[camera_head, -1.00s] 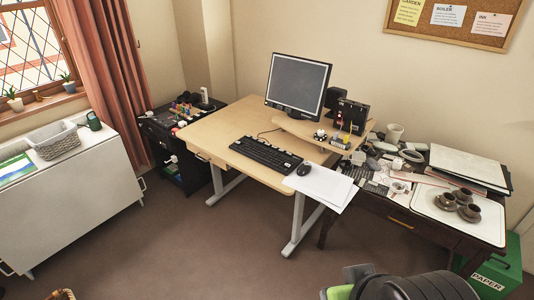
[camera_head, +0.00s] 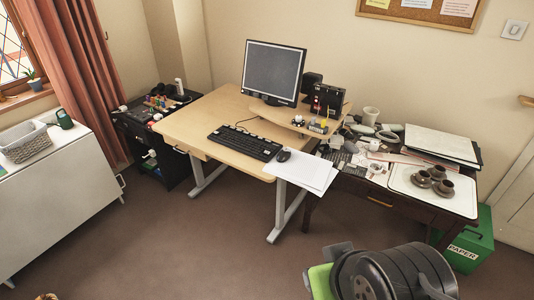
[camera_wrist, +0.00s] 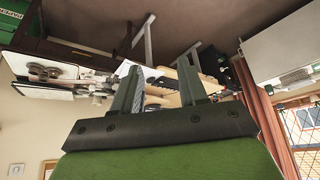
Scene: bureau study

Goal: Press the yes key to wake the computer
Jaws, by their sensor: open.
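A black keyboard (camera_head: 245,143) lies on the pale wooden desk, in front of a dark-screened monitor (camera_head: 274,70). No yes key can be made out at this size. A small board with coloured parts (camera_head: 311,124) sits on the raised shelf to the right of the monitor. My gripper (camera_wrist: 158,66) is open in the wrist view, with nothing between its fingers. The wrist picture is upside down, and the desk lies well beyond the fingers. In the head view, part of my arm shows at the bottom right, apart from the desk.
White papers (camera_head: 306,173) overhang the desk's front edge beside a mouse (camera_head: 283,155). A cluttered dark table (camera_head: 385,195) stands to the right, with a green paper bin (camera_head: 470,243) below. A white cabinet (camera_head: 60,185) is at left. The carpet (camera_head: 170,245) before the desk is clear.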

